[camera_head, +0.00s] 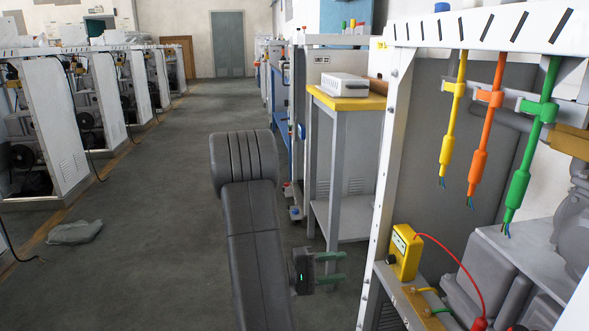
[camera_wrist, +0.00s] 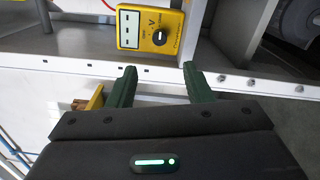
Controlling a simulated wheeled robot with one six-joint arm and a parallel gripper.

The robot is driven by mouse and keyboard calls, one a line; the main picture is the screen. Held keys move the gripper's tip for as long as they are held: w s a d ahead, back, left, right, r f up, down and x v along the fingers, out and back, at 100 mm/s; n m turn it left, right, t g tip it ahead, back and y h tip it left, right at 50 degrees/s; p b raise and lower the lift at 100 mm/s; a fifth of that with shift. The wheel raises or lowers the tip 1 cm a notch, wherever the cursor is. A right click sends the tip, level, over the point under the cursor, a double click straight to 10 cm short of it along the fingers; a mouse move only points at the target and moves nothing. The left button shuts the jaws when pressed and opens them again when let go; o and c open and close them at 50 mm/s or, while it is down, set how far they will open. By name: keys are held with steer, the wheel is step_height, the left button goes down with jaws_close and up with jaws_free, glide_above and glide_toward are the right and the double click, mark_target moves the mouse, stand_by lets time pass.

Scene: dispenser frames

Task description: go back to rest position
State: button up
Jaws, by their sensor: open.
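My gripper (camera_head: 330,268) is at the end of my dark arm in the head view, with its two green fingers pointing right toward the dispenser frame (camera_head: 388,150). In the wrist view my gripper (camera_wrist: 158,85) has its green fingers spread apart with nothing between them. A yellow meter (camera_head: 405,252) with a dial stands on the frame's ledge, to the right of the fingers and apart from them. In the wrist view the yellow meter (camera_wrist: 150,27) lies just beyond the fingertips, on the frame's ledge.
Yellow (camera_head: 453,120), orange (camera_head: 486,130) and green (camera_head: 532,140) cables hang from the frame's top rail. A red probe (camera_head: 479,322) is wired to the meter. A yellow-topped table (camera_head: 345,100) carries a white box (camera_head: 344,84). The aisle floor (camera_head: 150,200) is mostly clear, with a grey bag (camera_head: 75,232).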

mark_target(386, 260)
steer(key=d+b, duration=0.1)
steer(key=d, duration=0.3)
steer(key=w+d+b, duration=0.1)
steer(key=d, duration=0.3)
steer(key=d+b, duration=0.1)
steer(key=d, duration=0.3)
steer(key=shift+w+d, duration=0.25)
steer(key=shift+w, duration=0.15)
steer(key=shift+a, duration=0.1)
